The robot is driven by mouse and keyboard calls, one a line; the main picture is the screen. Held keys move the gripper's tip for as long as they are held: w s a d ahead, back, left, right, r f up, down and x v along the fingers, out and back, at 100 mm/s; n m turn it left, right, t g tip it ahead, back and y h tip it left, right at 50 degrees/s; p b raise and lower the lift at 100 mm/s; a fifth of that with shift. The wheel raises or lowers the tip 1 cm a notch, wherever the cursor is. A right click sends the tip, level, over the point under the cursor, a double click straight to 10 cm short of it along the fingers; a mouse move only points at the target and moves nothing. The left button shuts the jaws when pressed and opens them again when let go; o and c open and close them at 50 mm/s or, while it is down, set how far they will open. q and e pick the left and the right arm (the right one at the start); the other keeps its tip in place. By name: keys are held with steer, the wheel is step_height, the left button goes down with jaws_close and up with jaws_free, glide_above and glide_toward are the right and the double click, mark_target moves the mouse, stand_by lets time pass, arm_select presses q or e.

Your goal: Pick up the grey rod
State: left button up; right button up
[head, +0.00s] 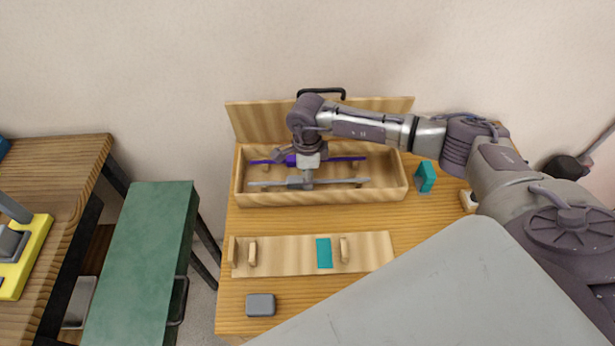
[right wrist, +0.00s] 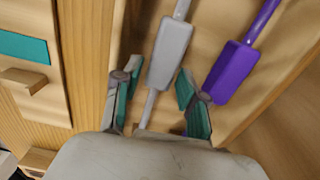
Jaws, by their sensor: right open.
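The grey rod (head: 336,181) lies in the open wooden box (head: 330,199), roughly parallel to its front wall. Its thicker grey block also shows in the right wrist view (right wrist: 170,52). My right gripper (head: 307,178) reaches down into the box over that thick part. In the right wrist view the gripper (right wrist: 158,78) is open, with a teal-padded finger on each side of the rod. I cannot tell whether either finger touches it. My left gripper is not in view.
A purple rod (head: 345,159) lies behind the grey one, close beside my right finger in the right wrist view (right wrist: 230,70). A wooden board (head: 290,257) with a teal patch lies in front. A teal block (head: 426,175) stands right; a grey block (head: 260,305) sits front left.

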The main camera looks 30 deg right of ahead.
steer(key=shift+f, duration=0.2)
jaws_close()
steer(key=shift+r, duration=0.1)
